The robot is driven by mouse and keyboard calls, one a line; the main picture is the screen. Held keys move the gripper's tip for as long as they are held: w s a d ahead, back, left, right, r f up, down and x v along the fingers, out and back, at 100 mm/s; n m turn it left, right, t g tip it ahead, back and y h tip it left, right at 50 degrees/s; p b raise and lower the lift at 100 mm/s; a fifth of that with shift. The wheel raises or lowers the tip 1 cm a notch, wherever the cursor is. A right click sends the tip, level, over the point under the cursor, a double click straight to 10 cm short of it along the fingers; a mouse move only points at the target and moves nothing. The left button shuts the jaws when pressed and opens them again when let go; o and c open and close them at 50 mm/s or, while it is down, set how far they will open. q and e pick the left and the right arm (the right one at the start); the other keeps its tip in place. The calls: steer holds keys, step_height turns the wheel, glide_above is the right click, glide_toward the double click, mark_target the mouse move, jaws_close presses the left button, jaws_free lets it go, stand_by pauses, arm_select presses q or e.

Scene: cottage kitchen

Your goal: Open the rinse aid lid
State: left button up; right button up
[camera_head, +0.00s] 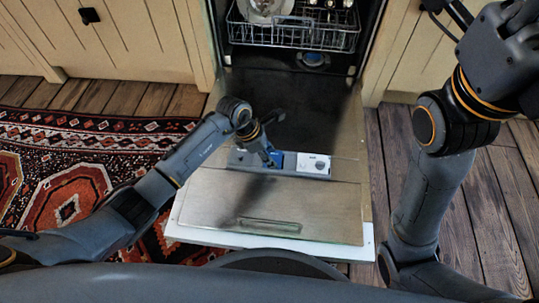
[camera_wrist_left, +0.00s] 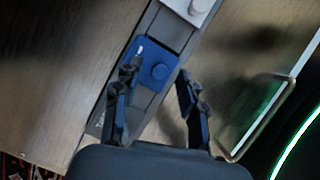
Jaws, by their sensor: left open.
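A blue lid (camera_head: 277,157) with a round raised button is set in the grey dispenser panel on the open dishwasher door. It also shows in the left wrist view (camera_wrist_left: 143,58). Beside it is a white lid (camera_head: 314,165), partly seen at the top of the left wrist view. Neither lid's label is readable, and the blue lid looks closed. My left gripper (camera_head: 268,157) is open and empty over the blue lid. In the left wrist view its two fingers (camera_wrist_left: 157,82) appear on either side of the blue lid's button; contact cannot be told.
The dishwasher door (camera_head: 270,209) lies folded down, with a handle slot near its front edge. A wire rack (camera_head: 295,35) with dishes is inside the machine. A patterned rug (camera_head: 70,180) lies at left; wooden floor (camera_head: 495,215) shows at right.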

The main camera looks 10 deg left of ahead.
arm_select(q)
steer(key=shift+c, duration=0.3)
jaws_close()
steer(key=shift+r, duration=0.1)
